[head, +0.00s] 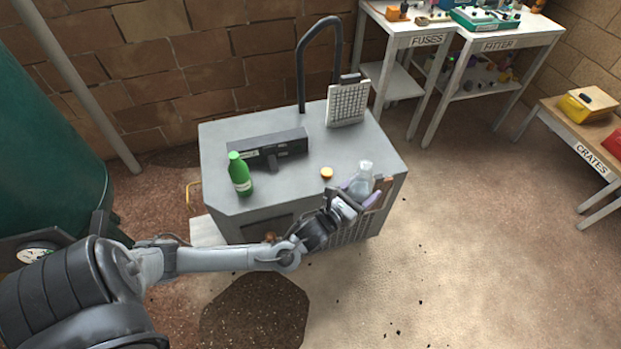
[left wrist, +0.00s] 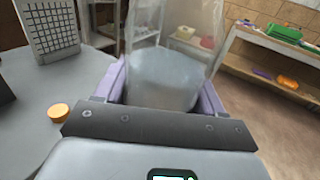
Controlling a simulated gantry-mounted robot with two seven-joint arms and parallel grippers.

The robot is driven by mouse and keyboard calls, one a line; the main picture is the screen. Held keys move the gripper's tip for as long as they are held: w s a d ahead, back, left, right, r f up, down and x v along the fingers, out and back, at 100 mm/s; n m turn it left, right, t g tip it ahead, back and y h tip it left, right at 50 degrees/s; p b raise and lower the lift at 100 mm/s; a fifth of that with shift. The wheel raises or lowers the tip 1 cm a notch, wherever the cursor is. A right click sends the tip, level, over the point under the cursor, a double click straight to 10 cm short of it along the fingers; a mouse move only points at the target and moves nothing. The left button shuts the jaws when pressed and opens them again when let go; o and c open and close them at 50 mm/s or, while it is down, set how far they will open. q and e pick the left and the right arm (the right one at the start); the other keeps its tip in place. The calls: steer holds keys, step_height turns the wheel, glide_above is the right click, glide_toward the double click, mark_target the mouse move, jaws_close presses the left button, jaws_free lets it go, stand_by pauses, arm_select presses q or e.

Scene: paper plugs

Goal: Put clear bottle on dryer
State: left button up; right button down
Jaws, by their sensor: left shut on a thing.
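The clear bottle (head: 363,177) is upright in my left gripper (head: 362,188), near the right edge of the grey cabinet-like unit (head: 300,185), which appears to be the dryer. In the left wrist view the see-through bottle (left wrist: 163,72) stands between the two purple fingers of my left gripper (left wrist: 162,90), which are shut on it. I cannot tell whether its base touches anything. The unit has a bent black tube and a white gridded panel (head: 348,103) on top; this panel (left wrist: 50,28) also shows in the left wrist view. My right gripper is out of view.
A green bottle (head: 240,175) and a dark box (head: 268,147) stand on the unit's top. An orange cap (head: 327,173) lies left of my gripper. A wire basket (head: 355,228) hangs at the front right. Clear top surface lies around the cap.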

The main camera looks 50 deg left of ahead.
arm_select(q)
steer(key=s+a+f+n+y+b, duration=0.2)
steer(key=s+a+y, duration=0.15)
steer(key=a, duration=1.15)
steer(key=b, duration=0.3)
glide_above(296, 179)
step_height(296, 179, down, 6)
steer(key=shift+g+h, duration=0.25)
steer(key=shift+g, duration=0.05)
steer(key=shift+f+b, duration=0.95)
steer(key=shift+f, duration=1.3)
steer(key=shift+a, duration=0.1)
steer(key=shift+f, duration=0.2)
steer(key=o, duration=1)
steer(key=shift+o, duration=0.3)
